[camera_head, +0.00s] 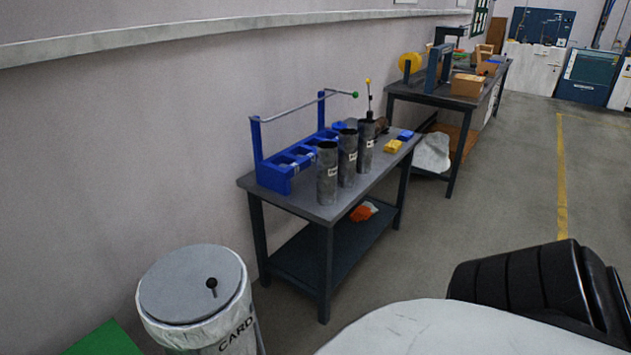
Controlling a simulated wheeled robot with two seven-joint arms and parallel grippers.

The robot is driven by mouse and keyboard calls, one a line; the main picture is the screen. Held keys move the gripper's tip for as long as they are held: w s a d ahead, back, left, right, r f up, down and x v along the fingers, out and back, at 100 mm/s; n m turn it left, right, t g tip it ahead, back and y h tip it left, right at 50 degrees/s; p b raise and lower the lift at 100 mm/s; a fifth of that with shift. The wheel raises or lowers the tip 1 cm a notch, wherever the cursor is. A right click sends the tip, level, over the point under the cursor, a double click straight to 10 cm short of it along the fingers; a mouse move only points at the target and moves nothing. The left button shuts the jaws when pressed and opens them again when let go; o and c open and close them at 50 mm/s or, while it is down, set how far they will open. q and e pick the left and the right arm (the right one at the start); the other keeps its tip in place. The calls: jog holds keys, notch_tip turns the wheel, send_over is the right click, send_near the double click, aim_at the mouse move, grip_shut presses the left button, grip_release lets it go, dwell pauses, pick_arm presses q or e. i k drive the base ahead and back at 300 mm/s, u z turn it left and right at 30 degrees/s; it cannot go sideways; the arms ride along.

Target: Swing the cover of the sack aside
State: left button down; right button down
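The sack (194,338) is a white bag on a stand at the lower left, with the letters "CARD" on its front. Its round grey cover (180,288) lies flat over the top opening. A dark knob (211,284) stands up from the cover, right of its middle. The cover hides the inside of the sack, and the picture's bottom edge cuts off its lower part. Neither of my grippers is in view.
A dark table (322,211) behind the sack bears three grey tubes (327,180) and a blue rack (273,178). The wall runs close behind the sack. A green patch (105,341) lies left of it. A second table (418,93) stands farther back. Open floor (500,190) lies right.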

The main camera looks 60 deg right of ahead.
aim_at(189, 283)
jog(key=z, duration=0.85)
jog(key=i, duration=0.55)
jog(key=z, duration=1.05)
jog(key=k, duration=0.65)
jog(key=u, duration=1)
jog(key=i, duration=0.5)
jog(key=u, duration=0.05)
